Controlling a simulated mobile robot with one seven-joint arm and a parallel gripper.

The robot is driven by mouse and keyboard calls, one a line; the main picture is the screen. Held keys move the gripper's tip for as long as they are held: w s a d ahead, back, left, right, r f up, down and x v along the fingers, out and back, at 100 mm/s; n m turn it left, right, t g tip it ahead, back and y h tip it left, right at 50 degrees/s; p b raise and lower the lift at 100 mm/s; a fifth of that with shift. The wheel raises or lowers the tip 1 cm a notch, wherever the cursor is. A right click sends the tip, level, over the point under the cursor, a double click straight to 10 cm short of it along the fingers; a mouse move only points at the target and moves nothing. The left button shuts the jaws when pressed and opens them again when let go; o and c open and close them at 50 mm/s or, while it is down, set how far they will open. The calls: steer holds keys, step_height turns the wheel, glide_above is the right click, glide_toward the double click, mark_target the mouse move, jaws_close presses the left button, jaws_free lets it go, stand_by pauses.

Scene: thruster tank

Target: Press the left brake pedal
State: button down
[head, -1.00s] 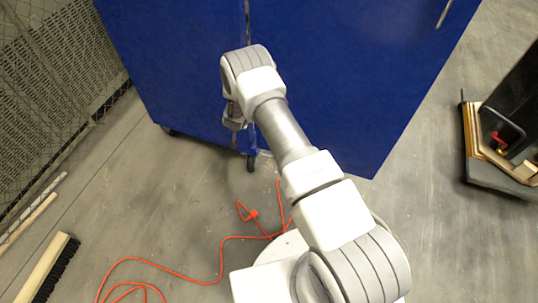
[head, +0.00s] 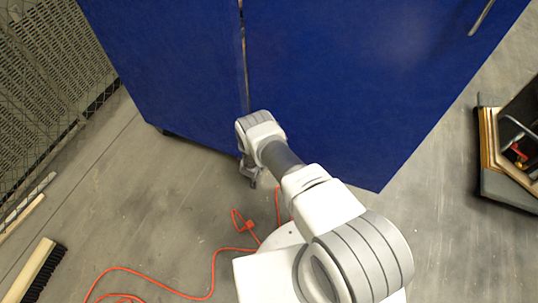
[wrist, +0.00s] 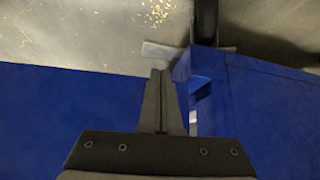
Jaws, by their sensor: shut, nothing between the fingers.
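My gripper (head: 251,182) is low at the front of the blue cabinet, just under its lower edge near the door seam. In the wrist view my gripper (wrist: 160,72) is shut, with its fingertips together and nothing between them. A flat grey metal plate (wrist: 160,52), which looks like the left brake pedal, lies just beyond the fingertips, beside a dark caster wheel (wrist: 206,20). I cannot tell whether the fingertips touch it. In the head view my gripper and wrist hide the pedal.
The blue cabinet (head: 330,90) stands close in front of my arm. An orange cable (head: 165,279) lies on the floor near my base. A broom head (head: 35,270) lies at lower left, by a mesh fence (head: 55,50). A black-framed unit (head: 490,150) stands at right.

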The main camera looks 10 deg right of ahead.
steer(key=shift+d+f, duration=0.4)
steer(key=shift+f, duration=0.1)
steer(key=shift+w, duration=0.1)
steer(key=b+x, duration=0.7)
stand_by(0.5)
